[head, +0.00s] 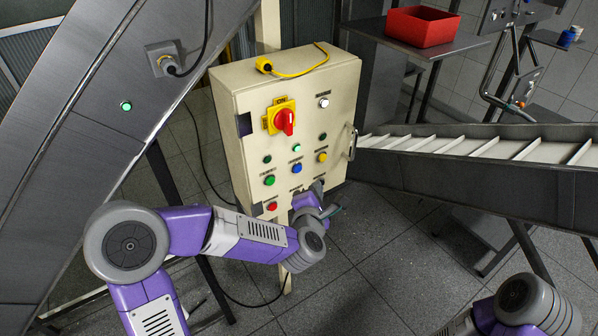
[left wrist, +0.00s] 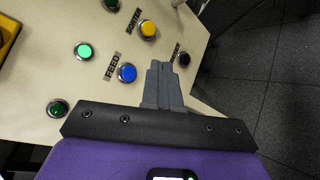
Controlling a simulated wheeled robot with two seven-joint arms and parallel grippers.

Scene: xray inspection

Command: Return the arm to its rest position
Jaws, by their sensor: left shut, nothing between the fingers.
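My left arm reaches from the lower left to the lower front of a cream control box in the head view. My left gripper (head: 318,190) is at the panel's lower right part, close to the lower buttons. In the left wrist view the left gripper's grey fingers (left wrist: 162,80) are together with nothing between them. They point at the panel between the blue button (left wrist: 127,72) and a black button (left wrist: 184,59). I cannot tell whether the fingertips touch the panel. My right arm shows at the lower right of the head view, but its gripper is out of view.
The control box (head: 222,110) carries a red rotary switch (head: 284,120) and several buttons, with a yellow cable plug (head: 264,65) on top. A conveyor (head: 480,150) runs to the right. A red bin (head: 422,26) stands behind on a shelf. A grey sloped machine side (head: 75,100) is at left.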

